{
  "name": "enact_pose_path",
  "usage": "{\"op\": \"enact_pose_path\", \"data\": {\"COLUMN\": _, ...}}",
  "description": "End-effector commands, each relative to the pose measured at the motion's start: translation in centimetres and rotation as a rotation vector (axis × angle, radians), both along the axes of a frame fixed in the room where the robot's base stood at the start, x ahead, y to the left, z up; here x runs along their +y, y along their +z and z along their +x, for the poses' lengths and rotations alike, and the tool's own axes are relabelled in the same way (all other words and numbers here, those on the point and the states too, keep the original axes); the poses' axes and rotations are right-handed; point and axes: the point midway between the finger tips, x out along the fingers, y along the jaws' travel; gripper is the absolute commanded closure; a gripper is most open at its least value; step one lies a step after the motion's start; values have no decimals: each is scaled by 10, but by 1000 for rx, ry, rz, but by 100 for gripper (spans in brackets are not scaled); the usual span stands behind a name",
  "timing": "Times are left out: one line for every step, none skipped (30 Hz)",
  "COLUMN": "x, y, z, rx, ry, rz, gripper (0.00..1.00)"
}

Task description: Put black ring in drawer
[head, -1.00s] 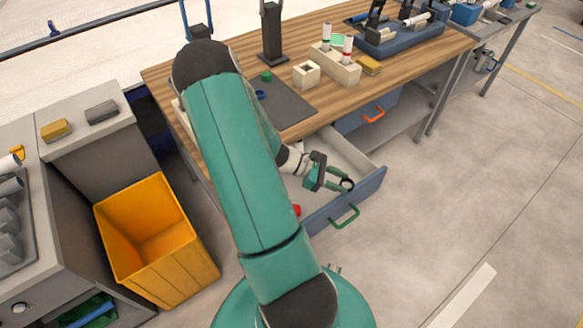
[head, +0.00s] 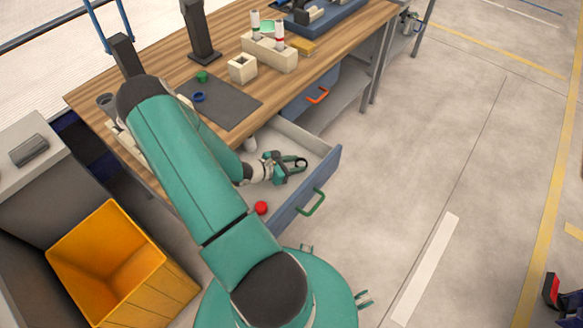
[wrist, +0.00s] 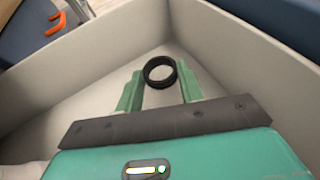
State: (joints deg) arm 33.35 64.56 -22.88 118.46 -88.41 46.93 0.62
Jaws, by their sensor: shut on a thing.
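The black ring (wrist: 160,72) is between the green fingertips of my gripper (wrist: 158,88) in the wrist view. My gripper is shut on it. In the head view my gripper (head: 295,164) is inside the open drawer (head: 327,173), and the ring (head: 301,164) shows small at its fingertips. The drawer has a blue front with a green handle (head: 312,203) and pale inner walls. The ring appears low within the drawer walls; I cannot tell whether it touches the floor.
A red round object (head: 261,208) lies in the drawer's near part. The wooden workbench (head: 340,40) stands above, with a grey mat (head: 228,104) and a blue ring (head: 198,97). An orange bin (head: 112,255) stands at the lower left.

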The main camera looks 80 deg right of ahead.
Motion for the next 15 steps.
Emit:
{"op": "enact_pose_path", "data": {"x": 0, "y": -10, "z": 0, "rx": 3, "ry": 1, "rz": 4, "gripper": 84}}
{"op": "enact_pose_path", "data": {"x": 0, "y": -14, "z": 1, "rx": 3, "ry": 2, "rz": 3, "gripper": 84}}
{"op": "enact_pose_path", "data": {"x": 0, "y": -20, "z": 1, "rx": 3, "ry": 1, "rz": 3, "gripper": 84}}
{"op": "enact_pose_path", "data": {"x": 0, "y": -22, "z": 1, "rx": 2, "ry": 0, "rz": 2, "gripper": 84}}
{"op": "enact_pose_path", "data": {"x": 0, "y": -24, "z": 1, "rx": 2, "ry": 0, "rz": 2, "gripper": 84}}
{"op": "enact_pose_path", "data": {"x": 0, "y": -26, "z": 2, "rx": 1, "ry": 0, "rz": 1, "gripper": 84}}
{"op": "enact_pose_path", "data": {"x": 0, "y": -26, "z": 2, "rx": 0, "ry": 0, "rz": 0, "gripper": 84}}
{"op": "enact_pose_path", "data": {"x": -1, "y": -26, "z": 2, "rx": 0, "ry": 1, "rz": 0, "gripper": 84}}
{"op": "enact_pose_path", "data": {"x": -1, "y": -26, "z": 3, "rx": 0, "ry": 1, "rz": 0, "gripper": 84}}
{"op": "enact_pose_path", "data": {"x": -1, "y": -26, "z": 3, "rx": 0, "ry": 1, "rz": 0, "gripper": 84}}
{"op": "enact_pose_path", "data": {"x": -1, "y": -26, "z": 3, "rx": 0, "ry": 1, "rz": 0, "gripper": 84}}
{"op": "enact_pose_path", "data": {"x": -1, "y": -26, "z": 3, "rx": 0, "ry": 1, "rz": 0, "gripper": 84}}
{"op": "enact_pose_path", "data": {"x": -1, "y": -26, "z": 4, "rx": 0, "ry": 1, "rz": 0, "gripper": 84}}
{"op": "enact_pose_path", "data": {"x": -1, "y": -27, "z": 4, "rx": 0, "ry": 1, "rz": 0, "gripper": 84}}
{"op": "enact_pose_path", "data": {"x": -1, "y": -28, "z": 4, "rx": 1, "ry": 2, "rz": 1, "gripper": 84}}
